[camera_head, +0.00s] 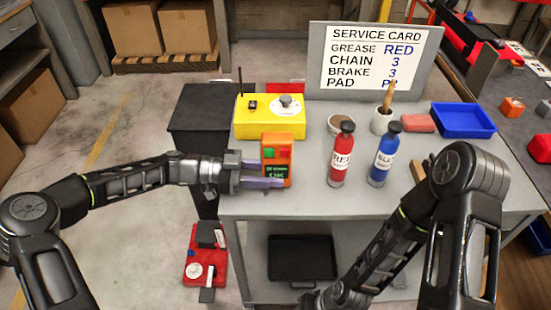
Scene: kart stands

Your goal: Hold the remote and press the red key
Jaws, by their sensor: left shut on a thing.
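An orange remote (276,140) stands upright at the left front edge of the grey cart top, with a dark screen reading OK on its lower face. Small green and red patches show above the screen; the red one looks like a key, but it is too small to be sure. My left gripper (262,175) comes in from the left and is shut on the remote's lower part, its pale purple fingers around it. My right arm reaches down to the bottom edge, and its gripper is out of view.
Behind the remote stands a yellow box (252,124) with a knob. A red bottle (341,160) and a blue bottle (383,160) stand to the right. A bowl (340,124), white cup (381,122), blue tray (463,130) and service card (373,50) are farther back.

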